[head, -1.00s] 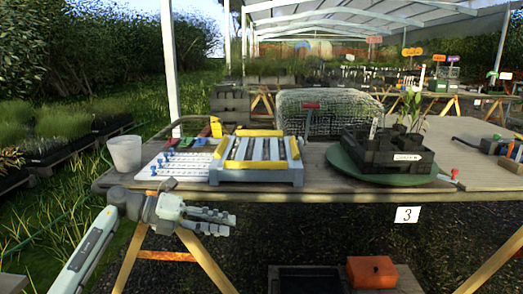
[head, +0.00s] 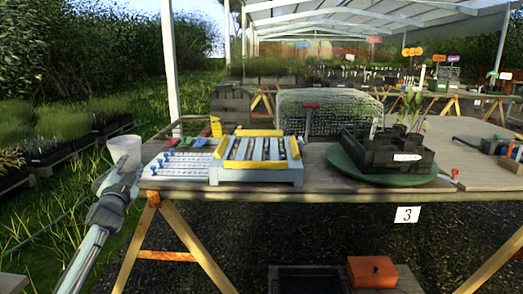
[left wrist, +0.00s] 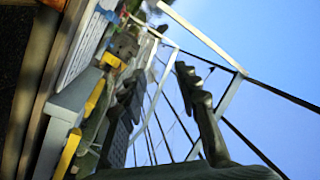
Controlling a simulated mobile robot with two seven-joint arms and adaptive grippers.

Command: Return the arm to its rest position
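My left arm comes in from the lower left in the head view. My right gripper is not in view.
The wooden table (head: 310,190) carries a white pegged board (head: 182,165), a grey and yellow slatted frame (head: 255,176), and a black tray (head: 385,155) on a green disc (head: 383,178). An orange box (head: 371,270) sits below. The space left of the table is grass.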

